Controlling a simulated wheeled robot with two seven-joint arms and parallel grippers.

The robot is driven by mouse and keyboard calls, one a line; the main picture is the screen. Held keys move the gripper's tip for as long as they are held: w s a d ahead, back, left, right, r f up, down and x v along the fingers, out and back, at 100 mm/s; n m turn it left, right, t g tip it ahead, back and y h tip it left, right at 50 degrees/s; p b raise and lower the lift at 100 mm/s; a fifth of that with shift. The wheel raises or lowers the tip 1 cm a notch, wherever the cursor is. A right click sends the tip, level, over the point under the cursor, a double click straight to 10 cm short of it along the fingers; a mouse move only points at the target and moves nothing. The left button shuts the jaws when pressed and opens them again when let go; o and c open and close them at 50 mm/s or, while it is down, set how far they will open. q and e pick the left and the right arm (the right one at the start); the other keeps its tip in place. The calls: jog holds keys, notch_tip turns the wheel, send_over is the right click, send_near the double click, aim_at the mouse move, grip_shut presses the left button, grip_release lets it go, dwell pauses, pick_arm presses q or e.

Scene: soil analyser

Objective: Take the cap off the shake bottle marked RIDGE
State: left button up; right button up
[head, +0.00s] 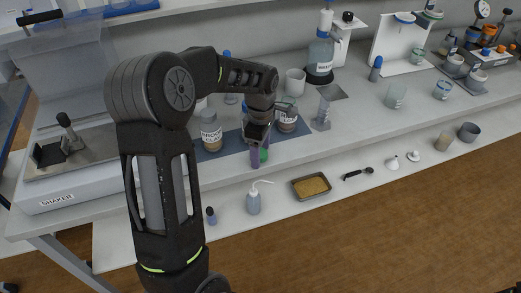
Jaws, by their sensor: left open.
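Two labelled bottles stand on a blue mat (232,143) on the bench. The left bottle (211,133) has a white label and brown contents. The right bottle (287,121) is partly hidden behind my left gripper. The label print is too small to tell surely which one reads RIDGE. My left gripper (258,135) is open and points down between the two bottles, nearer the right one. I cannot tell whether it touches that bottle. Whether each bottle is capped is unclear. My right gripper is out of view.
A shaker (70,165) is at left. A wash bottle (253,202), a tray of soil (311,187) and a black scoop (357,173) lie in front. A large dispenser bottle (320,58) stands behind.

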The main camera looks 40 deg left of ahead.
pick_arm(q)
jog(key=shift+r, duration=0.55)
notch_tip(320, 180, up, 11)
jog(key=shift+r, duration=0.15)
dwell(0.8)
